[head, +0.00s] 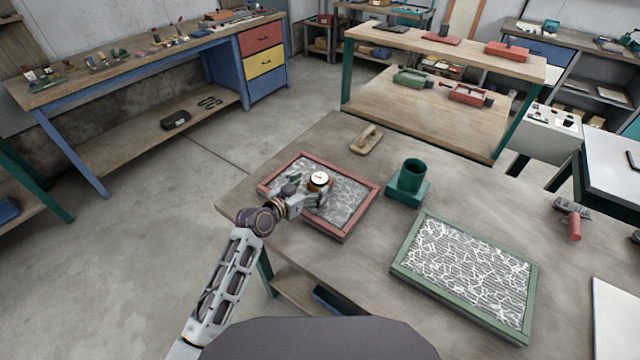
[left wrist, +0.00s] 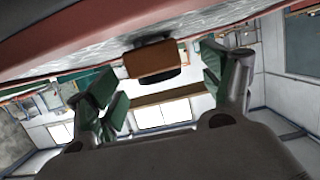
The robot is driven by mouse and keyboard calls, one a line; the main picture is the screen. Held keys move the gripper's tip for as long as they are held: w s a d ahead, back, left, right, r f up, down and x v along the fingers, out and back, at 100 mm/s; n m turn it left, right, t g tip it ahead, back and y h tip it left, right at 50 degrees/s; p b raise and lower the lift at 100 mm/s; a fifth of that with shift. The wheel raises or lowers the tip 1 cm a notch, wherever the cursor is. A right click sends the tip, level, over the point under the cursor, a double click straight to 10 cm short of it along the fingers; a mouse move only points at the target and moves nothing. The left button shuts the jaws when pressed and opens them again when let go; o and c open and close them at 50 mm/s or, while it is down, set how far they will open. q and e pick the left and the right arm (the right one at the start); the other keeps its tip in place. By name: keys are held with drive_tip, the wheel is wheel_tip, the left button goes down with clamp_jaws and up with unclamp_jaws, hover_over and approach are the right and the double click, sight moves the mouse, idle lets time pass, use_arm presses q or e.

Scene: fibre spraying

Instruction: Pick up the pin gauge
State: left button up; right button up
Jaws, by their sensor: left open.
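The pin gauge (head: 319,179), with a round white dial on a brown body, is on the red-framed tray (head: 346,234) of fibre-patterned material. In the left wrist view its brown body (left wrist: 150,60) shows with a dark part beside it. My left gripper (head: 307,190) is at the gauge in the head view. Its green-padded fingers (left wrist: 163,82) are spread apart in the left wrist view, with the gauge ahead between them. I cannot tell whether a finger touches it. My right gripper is in neither view.
A green cup on a square base (head: 407,184) stands right of the red tray. A green-framed tray (head: 396,267) lies nearer right. A wooden float (head: 366,139) is behind. A red-handled brush (head: 574,222) lies far right. Bare tabletop (head: 300,140) lies behind the red tray.

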sight(314, 186)
use_arm(q)
drive_tip(key=shift+w+d+f, duration=0.5)
drive_tip(key=shift+w+d, duration=0.15)
drive_tip(key=shift+d, duration=0.15)
drive_tip(key=shift+x, duration=0.95)
drive_tip(key=c, duration=1.3)
drive_tip(key=shift+r, duration=0.1)
drive_tip(key=shift+r, duration=4.9)
